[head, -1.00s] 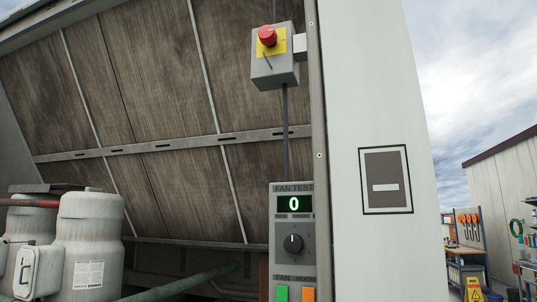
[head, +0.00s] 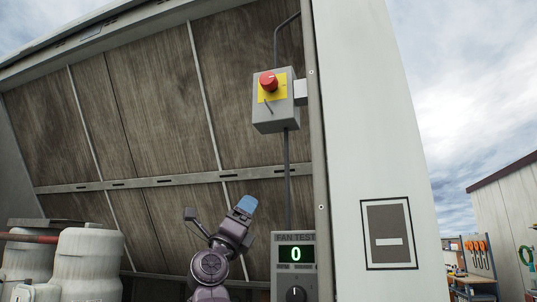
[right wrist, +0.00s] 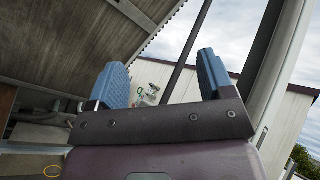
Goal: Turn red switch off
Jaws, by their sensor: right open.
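The red switch (head: 268,81) is a round red knob on a yellow plate, on the front of a grey box (head: 275,118) fixed beside the white panel edge in the head view. My right gripper (head: 245,206) is below and slightly left of the box, apart from it, with a blue fingertip pointing up. In the right wrist view its two blue fingers (right wrist: 162,85) stand apart with nothing between them. The red switch does not show in the right wrist view. My left gripper is not in view.
A fan test panel (head: 296,262) reading 0 is below the box. A grey conduit (head: 287,165) runs down from the box. White tanks (head: 75,262) stand at lower left. A white panel (head: 365,120) stands at right. The space between gripper and box looks clear.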

